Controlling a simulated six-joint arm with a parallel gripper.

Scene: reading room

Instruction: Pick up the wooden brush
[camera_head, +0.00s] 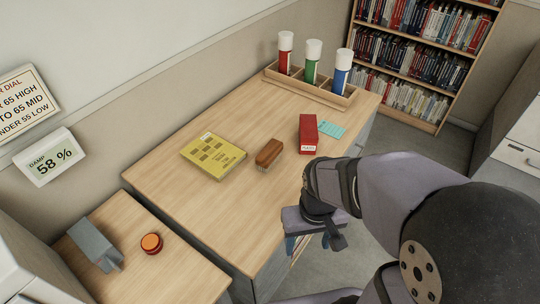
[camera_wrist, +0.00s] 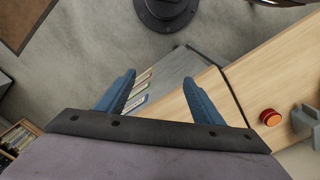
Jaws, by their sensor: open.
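The wooden brush (camera_head: 269,152) lies on the wooden table, brown on top with pale bristles underneath. It is between a yellow book and a red box. My gripper (camera_head: 312,241) is at the table's front edge, to the lower right of the brush and apart from it. In the wrist view its two blue fingers (camera_wrist: 160,95) are spread apart with nothing between them. The brush does not show in the wrist view.
The yellow book (camera_head: 214,156) lies left of the brush; the red box (camera_head: 308,133) and teal cards (camera_head: 331,129) lie right. A wooden rack (camera_head: 346,99) with three capped tubes stands behind. A lower side table (camera_head: 190,272) holds an orange-red round object (camera_head: 151,243) and grey holder (camera_head: 95,244).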

